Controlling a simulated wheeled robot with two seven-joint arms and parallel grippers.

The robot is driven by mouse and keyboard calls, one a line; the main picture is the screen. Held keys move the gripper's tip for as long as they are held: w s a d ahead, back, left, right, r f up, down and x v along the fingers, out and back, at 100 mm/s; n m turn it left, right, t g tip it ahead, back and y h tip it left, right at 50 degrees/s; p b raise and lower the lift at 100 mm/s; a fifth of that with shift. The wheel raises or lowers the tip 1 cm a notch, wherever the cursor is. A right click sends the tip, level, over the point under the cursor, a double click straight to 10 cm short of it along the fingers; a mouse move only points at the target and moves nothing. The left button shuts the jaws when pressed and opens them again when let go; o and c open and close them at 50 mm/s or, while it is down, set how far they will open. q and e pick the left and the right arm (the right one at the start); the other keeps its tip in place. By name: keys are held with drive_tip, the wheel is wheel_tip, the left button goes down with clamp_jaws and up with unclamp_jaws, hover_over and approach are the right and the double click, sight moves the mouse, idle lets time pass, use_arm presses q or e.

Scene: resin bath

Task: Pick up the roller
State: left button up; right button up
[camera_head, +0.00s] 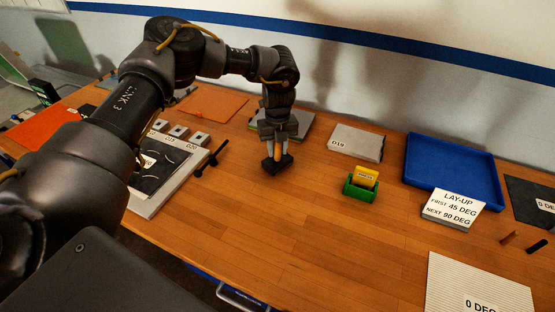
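My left gripper (277,154) points down over the wooden table, near the middle of the picture. An orange piece (277,151) shows between its fingers, with a dark, blocky part (276,166) at the lower end. This looks like the roller with its handle, but it is small and dark and I cannot be sure. I cannot tell whether the fingers press on it or whether it touches the table. My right gripper is out of view.
A black rod-like tool (211,159) lies left of the gripper beside a framed board (152,205). A grey D19 block (357,143), a green holder (360,189) with a yellow piece, a blue tray (417,165) and a lay-up sign (452,208) stand right. The front middle is clear.

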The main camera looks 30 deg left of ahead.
use_arm(q)
clamp_jaws()
drive_tip(key=shift+r, duration=0.15)
drive_tip(key=shift+w+r+b, duration=0.1)
drive_tip(key=shift+r+b, duration=0.4)
drive_tip(key=s+a+r+b, duration=0.1)
drive_tip(key=s+r+b, duration=0.3)
drive_tip(key=s+r, duration=0.7)
drive_tip(key=s, duration=0.3)
drive_tip(key=shift+r, duration=0.4)
